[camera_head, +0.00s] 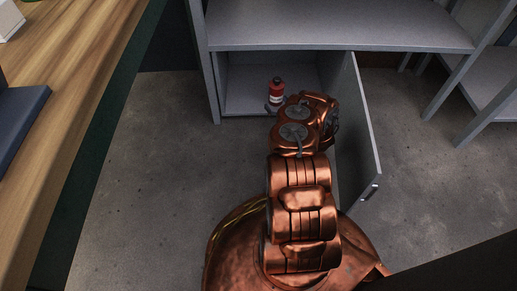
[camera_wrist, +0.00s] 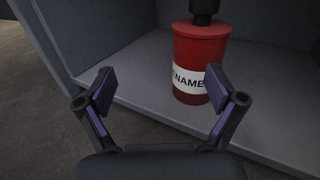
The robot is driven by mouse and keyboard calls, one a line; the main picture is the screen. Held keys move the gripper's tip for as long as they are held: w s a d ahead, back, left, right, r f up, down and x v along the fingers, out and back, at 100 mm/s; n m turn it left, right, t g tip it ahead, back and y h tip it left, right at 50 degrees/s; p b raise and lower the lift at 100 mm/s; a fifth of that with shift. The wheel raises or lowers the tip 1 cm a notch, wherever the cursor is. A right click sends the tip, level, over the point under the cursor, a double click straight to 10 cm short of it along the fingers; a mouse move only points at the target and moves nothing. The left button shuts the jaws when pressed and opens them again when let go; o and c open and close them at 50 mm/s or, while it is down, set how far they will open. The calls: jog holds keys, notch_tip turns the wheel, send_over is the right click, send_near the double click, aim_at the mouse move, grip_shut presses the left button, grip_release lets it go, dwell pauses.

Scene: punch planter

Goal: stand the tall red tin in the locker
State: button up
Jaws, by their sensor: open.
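The tall red tin (camera_wrist: 199,52) has a white label reading "NAME" and a dark top. In the wrist view it stands upright on the grey floor of the locker (camera_wrist: 140,63), near the front edge. In the head view the tin (camera_head: 277,88) shows inside the open locker (camera_head: 234,90), just beyond the end of my arm. My gripper (camera_wrist: 164,90) is open and empty, its fingers in front of the tin and apart from it, with the tin towards the right finger.
The locker door (camera_head: 358,140) stands open to the right of my arm. A grey shelf top (camera_head: 330,25) lies above the locker. A wooden counter (camera_head: 70,70) runs along the left, and another grey rack (camera_head: 490,80) stands at the right. Concrete floor is clear left of my arm.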

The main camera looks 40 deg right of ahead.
jog(key=w+a+r+n+g+y, duration=0.1)
jog(key=w+a+r+n+y, duration=0.4)
jog(key=a+r, duration=0.55)
jog(key=w+a+r+n+y, duration=0.4)
jog(key=w+a+r+y, duration=0.3)
jog(key=a, duration=0.6)
jog(key=s+a+r+n+g+y, duration=0.5)
jog(key=a+r, duration=0.3)
jog(key=a, duration=0.4)
jog(key=s+a+r+n+g+y, duration=0.2)
jog(key=s+a+r+n+g, duration=0.35)
jog(key=a, duration=0.75)
jog(key=s+a+r+n+g+h, duration=0.25)
jog(key=s+a+n+g, duration=0.25)
jog(key=s, duration=0.5)
jog(key=s+a+r+n+g+h, duration=0.25)
jog(key=s+a+n+g, duration=0.3)
jog(key=s, duration=0.45)
jog(key=s+d+n+t+h, duration=0.1)
jog(key=s+d+n+h, duration=0.6)
jog(key=s+d+h, duration=0.4)
jog(key=shift+s+d+r+n, duration=0.35)
jog(key=shift+s+d, duration=1.8)
jog(key=shift+s, duration=1.95)
